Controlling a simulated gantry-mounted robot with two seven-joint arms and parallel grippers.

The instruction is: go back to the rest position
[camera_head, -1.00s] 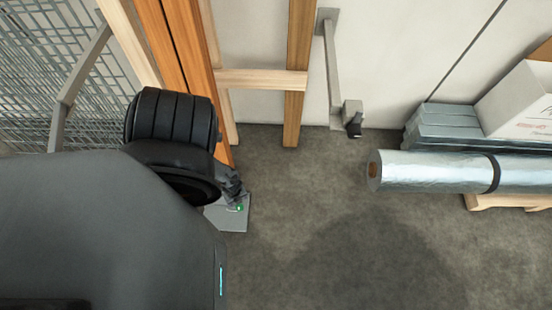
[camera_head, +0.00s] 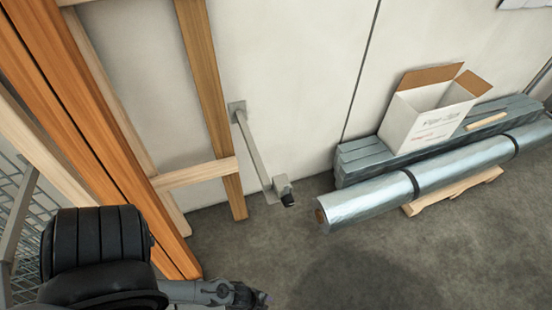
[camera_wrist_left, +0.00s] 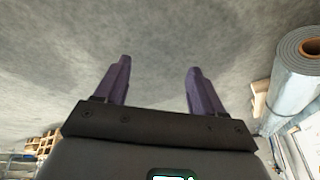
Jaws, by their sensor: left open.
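My left arm comes in from the lower left of the head view. Its forearm end and left gripper (camera_head: 248,296) are at the bottom edge over the grey floor, partly cut off. In the left wrist view the two purple fingers of the left gripper (camera_wrist_left: 159,78) stand wide apart with only bare floor beyond them. Nothing is between the fingers. My right gripper is in neither view.
A silver foil roll (camera_head: 383,195) lies at the right by grey stacked panels (camera_head: 365,161) and an open white box (camera_head: 425,115). An orange post (camera_head: 88,125), timber frame (camera_head: 207,92) and wall bracket with a camera (camera_head: 283,190) stand left. Floor between is clear.

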